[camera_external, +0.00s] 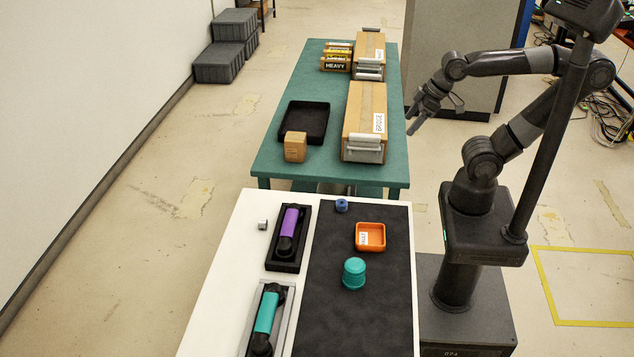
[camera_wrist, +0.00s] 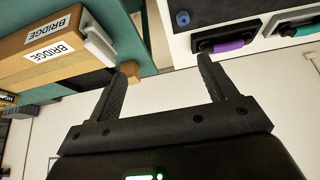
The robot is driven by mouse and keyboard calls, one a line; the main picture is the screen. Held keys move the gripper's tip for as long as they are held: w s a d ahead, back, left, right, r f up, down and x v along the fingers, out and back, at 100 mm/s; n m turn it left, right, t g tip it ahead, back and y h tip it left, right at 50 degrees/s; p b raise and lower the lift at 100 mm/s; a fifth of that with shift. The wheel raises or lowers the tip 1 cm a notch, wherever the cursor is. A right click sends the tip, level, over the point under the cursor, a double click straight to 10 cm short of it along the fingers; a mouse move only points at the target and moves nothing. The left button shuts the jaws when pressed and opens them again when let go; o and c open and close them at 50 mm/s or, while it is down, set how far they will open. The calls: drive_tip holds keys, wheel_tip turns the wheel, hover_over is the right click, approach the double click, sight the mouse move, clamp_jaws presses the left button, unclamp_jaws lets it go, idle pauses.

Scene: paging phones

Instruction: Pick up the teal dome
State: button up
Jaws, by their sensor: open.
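The teal dome (camera_external: 354,272) sits upright on the black mat in the external view, in front of the orange tray. My gripper (camera_external: 415,112) is raised near the right edge of the green table, well behind and to the right of the dome. In the wrist view my gripper (camera_wrist: 165,75) has its two fingers apart with nothing between them.
An orange tray (camera_external: 370,236) and a blue ring-like piece (camera_external: 341,205) are on the black mat (camera_external: 335,325). Purple (camera_external: 289,222) and teal (camera_external: 267,312) handsets lie in cradles to the left. The box marked BRIDGE (camera_external: 365,112) stands on the green table beside my gripper.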

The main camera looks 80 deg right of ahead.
drive_tip(key=n+g+y, duration=0.3)
drive_tip(key=n+y, duration=0.1)
drive_tip(key=n, duration=0.6)
approach(356, 262)
drive_tip(key=w+f, duration=0.1)
drive_tip(key=shift+w+a+f, duration=0.25)
drive_tip(key=shift+a+f, duration=0.35)
drive_tip(key=shift+f, duration=0.15)
drive_tip(key=x, duration=0.4)
drive_tip(key=shift+f, duration=0.3)
drive_tip(key=x, duration=0.4)
drive_tip(key=shift+s+a+f, duration=0.1)
drive_tip(key=shift+s+f, duration=0.15)
drive_tip(key=shift+s, duration=0.1)
drive_tip(key=shift+w+a+f, duration=0.15)
drive_tip(key=shift+f, duration=0.25)
